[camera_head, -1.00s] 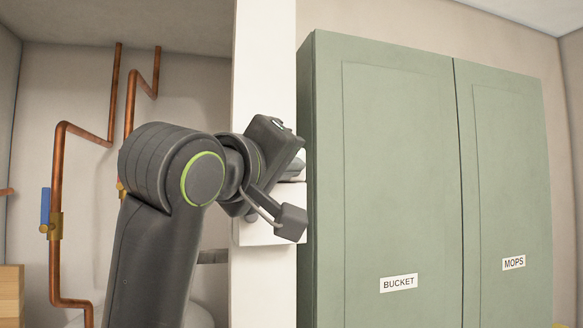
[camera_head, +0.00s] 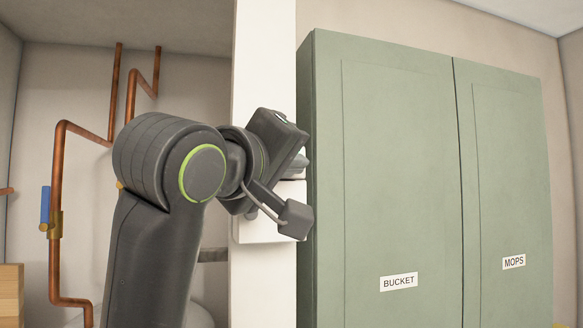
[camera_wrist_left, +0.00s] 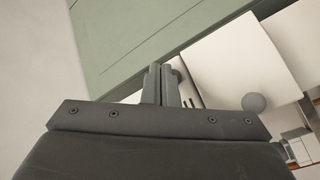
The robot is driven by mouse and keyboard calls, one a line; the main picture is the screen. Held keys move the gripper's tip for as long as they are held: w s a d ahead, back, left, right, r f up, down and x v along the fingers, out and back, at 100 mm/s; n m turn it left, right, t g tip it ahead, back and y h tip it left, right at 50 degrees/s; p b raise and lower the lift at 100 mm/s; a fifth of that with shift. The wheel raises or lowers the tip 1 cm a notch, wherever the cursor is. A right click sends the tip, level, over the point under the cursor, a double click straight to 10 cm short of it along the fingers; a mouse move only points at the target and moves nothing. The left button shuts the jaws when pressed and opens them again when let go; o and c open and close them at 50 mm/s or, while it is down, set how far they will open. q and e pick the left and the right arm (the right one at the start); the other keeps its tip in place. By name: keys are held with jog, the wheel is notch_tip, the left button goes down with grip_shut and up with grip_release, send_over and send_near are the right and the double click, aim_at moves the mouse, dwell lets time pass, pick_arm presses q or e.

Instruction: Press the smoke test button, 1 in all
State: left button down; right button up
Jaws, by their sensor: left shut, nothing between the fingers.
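A white box (camera_head: 262,232) is on the white post, mostly hidden behind my left arm in the head view. In the left wrist view, a white surface (camera_wrist_left: 222,62) with dark slots lies just right of my fingertips, and a round grey knob (camera_wrist_left: 253,102) shows further right. A small grey rounded part (camera_wrist_left: 178,70) shows beside the fingertips. I cannot tell which of these is the smoke test button. My left gripper (camera_head: 299,168) is shut and empty; its fingers also show in the left wrist view (camera_wrist_left: 160,84). Contact cannot be made out. My right gripper is not in view.
The white post (camera_head: 264,70) stands beside a green cabinet (camera_head: 400,170) labelled BUCKET and MOPS, close to my gripper's right. Copper pipes (camera_head: 56,200) with a blue-handled valve (camera_head: 45,206) run along the wall at left.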

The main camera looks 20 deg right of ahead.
pick_arm(q)
jog(key=shift+s, duration=0.1)
jog(key=s+b, duration=0.1)
jog(key=s, duration=0.3)
jog(key=shift+s+b, duration=0.3)
jog(key=shift+s, duration=0.1)
dwell(0.7)
